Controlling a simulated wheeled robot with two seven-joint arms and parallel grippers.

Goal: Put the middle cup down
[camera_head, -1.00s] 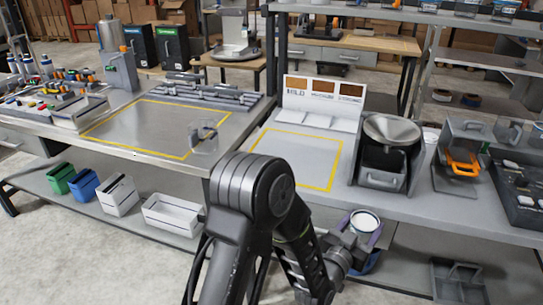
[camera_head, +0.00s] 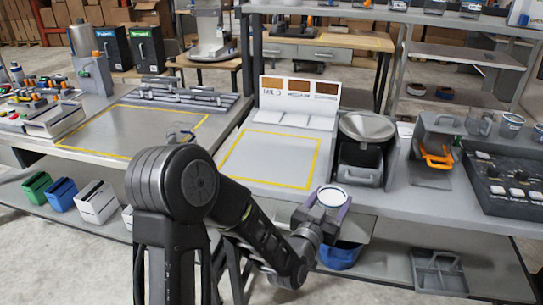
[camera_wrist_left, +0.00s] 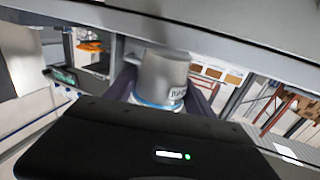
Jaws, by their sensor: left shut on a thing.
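A cup (camera_head: 332,196) with a white inside or top is held by my left gripper (camera_head: 331,203), whose purple fingers sit on its two sides. In the head view it looks upright at the front edge of the right-hand table, just right of the front right corner of a yellow outlined area (camera_head: 228,160). The left wrist view shows the cup (camera_wrist_left: 162,73) as pale grey with a blue band and partly visible dark lettering, between the dark fingers (camera_wrist_left: 160,92). Its height over the table is hard to tell. My right gripper is not in view.
A dispenser (camera_head: 366,128) stands right of the outlined area, and a card stand marked with strengths (camera_head: 298,92) behind it. An orange-handled unit (camera_head: 436,155) and several cups (camera_head: 511,125) are further right. A blue bin (camera_head: 340,257) is below. The outlined area is bare.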

